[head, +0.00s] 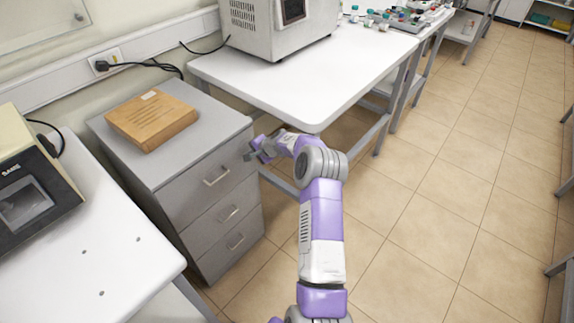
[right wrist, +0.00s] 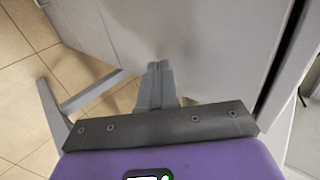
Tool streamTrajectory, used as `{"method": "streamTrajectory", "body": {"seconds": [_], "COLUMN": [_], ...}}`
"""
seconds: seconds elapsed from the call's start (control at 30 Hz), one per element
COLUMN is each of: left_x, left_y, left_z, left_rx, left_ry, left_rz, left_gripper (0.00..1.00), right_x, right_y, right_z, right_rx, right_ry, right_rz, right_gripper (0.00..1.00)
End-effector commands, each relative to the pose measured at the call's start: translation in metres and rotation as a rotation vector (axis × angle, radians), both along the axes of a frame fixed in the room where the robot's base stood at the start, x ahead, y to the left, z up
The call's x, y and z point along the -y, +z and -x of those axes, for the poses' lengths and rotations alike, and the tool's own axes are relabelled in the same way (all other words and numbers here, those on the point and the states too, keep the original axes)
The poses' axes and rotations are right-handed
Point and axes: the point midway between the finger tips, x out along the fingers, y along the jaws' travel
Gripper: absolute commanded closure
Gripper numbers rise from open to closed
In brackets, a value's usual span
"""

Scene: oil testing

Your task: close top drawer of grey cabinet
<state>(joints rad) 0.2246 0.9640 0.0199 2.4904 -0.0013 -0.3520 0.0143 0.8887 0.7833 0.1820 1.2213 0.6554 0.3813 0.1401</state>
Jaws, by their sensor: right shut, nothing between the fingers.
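The grey cabinet (head: 140,160) stands between two white tables in the head view. Its top drawer (head: 188,196) has a pale bar handle (head: 216,176), and two more drawers are below. In the head view I cannot tell how far the top drawer stands out. In the right wrist view a dark gap runs beside a grey panel (right wrist: 225,45). My right gripper (head: 252,155) is beside the top drawer's right end, near the upper corner. Its fingers show shut and empty in the right wrist view (right wrist: 159,68); contact with the drawer is unclear. My left gripper is out of view.
A brown box (head: 151,118) lies on the cabinet top. A white table (head: 310,85) with a grey machine (head: 275,25) adjoins it on the right, its legs close to my arm. Another white table (head: 110,265) is at lower left. Tiled floor (head: 440,220) is free to the right.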

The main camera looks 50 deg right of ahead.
Motion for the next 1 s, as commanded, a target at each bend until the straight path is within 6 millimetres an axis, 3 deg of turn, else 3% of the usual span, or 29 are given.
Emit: {"method": "streamTrajectory", "body": {"seconds": [0.07, 0.3, 0.5, 0.9, 1.0], "left_x": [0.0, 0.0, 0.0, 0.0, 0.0], "left_y": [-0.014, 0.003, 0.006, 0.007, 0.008], "left_z": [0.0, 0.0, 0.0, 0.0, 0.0], "left_rx": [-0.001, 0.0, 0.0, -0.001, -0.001], "left_ry": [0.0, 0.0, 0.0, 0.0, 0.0], "left_rz": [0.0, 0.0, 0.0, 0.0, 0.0], "left_gripper": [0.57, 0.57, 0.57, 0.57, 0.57], "right_x": [-0.008, -0.011, -0.012, -0.014, -0.026], "right_y": [-0.006, 0.038, 0.057, 0.063, 0.053], "right_z": [0.008, 0.049, 0.072, 0.08, 0.078], "right_rx": [-0.005, -0.009, -0.011, -0.012, -0.032], "right_ry": [0.012, 0.014, 0.016, 0.018, 0.04], "right_rz": [-0.002, -0.001, -0.003, -0.006, -0.009], "right_gripper": [1.0, 1.0, 1.0, 1.0, 1.0]}}
